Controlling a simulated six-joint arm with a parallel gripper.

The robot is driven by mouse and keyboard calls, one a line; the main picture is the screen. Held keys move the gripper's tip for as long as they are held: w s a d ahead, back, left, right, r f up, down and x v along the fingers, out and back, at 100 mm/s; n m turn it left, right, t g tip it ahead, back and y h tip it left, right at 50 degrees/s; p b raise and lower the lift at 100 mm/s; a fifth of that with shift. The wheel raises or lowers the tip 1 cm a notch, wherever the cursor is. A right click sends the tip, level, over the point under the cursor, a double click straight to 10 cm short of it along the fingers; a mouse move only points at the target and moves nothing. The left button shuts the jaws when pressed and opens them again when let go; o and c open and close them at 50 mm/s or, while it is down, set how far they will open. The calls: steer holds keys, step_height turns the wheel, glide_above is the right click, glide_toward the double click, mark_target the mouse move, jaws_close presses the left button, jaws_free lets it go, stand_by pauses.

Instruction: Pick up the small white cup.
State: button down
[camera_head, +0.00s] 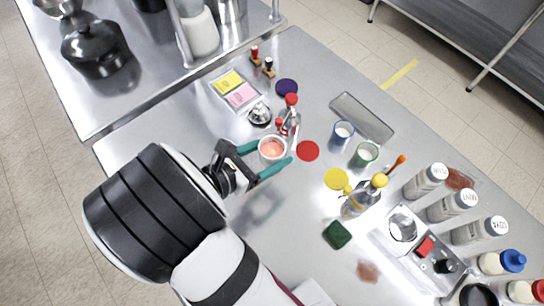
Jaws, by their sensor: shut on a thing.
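The small white cup (271,155) shows near the middle of the head view, with a white rim and something reddish-orange inside. My gripper (274,157) has teal fingers, one on each side of the cup, and is shut on it. The cup appears upright. A shadow lies on the counter below and left of the gripper. The cup's lower side is partly hidden by the near finger, and I cannot tell exactly how high it is.
A red disc (308,151) lies right of the cup, and a red-capped bottle (291,117) stands just behind it. A bell (260,114), a blue cup (342,134) and a green cup (364,155) are nearby. The counter left of the gripper is clear.

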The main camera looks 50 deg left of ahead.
mark_target(281, 142)
steer(key=shift+r, duration=1.5)
stand_by(1.9)
